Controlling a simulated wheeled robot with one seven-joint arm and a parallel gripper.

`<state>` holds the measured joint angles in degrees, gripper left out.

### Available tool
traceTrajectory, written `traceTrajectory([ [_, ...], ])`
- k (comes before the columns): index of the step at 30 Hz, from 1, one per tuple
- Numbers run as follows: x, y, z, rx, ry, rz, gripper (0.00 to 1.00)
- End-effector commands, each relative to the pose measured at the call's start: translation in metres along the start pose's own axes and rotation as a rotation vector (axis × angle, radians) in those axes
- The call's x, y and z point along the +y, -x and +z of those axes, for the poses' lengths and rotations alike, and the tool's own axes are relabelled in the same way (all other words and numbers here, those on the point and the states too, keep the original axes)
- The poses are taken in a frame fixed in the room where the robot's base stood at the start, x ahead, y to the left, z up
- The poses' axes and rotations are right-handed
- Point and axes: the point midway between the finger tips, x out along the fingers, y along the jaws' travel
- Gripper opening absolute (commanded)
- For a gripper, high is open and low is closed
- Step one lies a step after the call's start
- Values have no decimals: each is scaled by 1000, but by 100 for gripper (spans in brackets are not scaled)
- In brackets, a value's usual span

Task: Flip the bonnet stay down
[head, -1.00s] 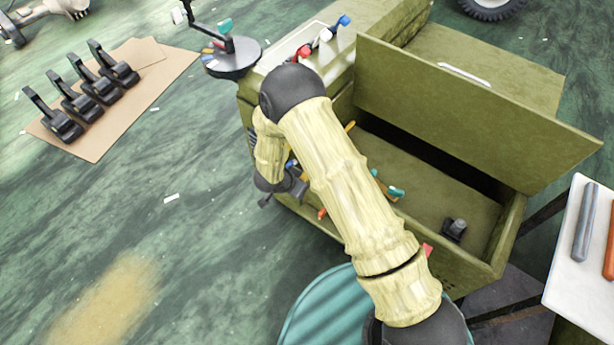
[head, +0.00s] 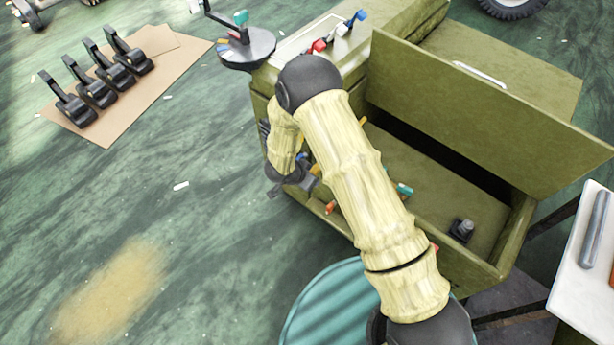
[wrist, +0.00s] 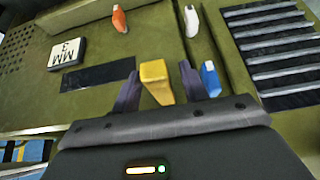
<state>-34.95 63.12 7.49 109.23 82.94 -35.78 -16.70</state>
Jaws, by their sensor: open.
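The olive chassis has its bonnet panel (head: 480,105) standing raised and tilted over an open bay (head: 430,190). My gripper (wrist: 157,88) is open in the wrist view, its two dark fingers on either side of a yellow lever (wrist: 156,76). I cannot tell whether the fingers touch it. A blue lever (wrist: 210,78) is just right of the right finger. A white lever (wrist: 191,20) and an orange lever (wrist: 119,18) stand farther off. Which lever is the bonnet stay is not clear. My arm hides part of the chassis side in the head view.
Black louvre slats (wrist: 280,50) lie right of the levers, and a plate marked MM 3 (wrist: 67,52) lies left. A round dark stand (head: 247,48) is beside the chassis. A teal drum (head: 325,305) stands below my arm.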

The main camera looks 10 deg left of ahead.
Motion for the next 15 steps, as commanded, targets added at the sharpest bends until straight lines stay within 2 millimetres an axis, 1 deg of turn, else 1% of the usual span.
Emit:
traceTrajectory([
  [5,-1,17,-1,1,-1,-2,44],
  [8,-1,35,-1,0,0,-3,44],
  [15,-1,83,-2,0,0,-4,44],
])
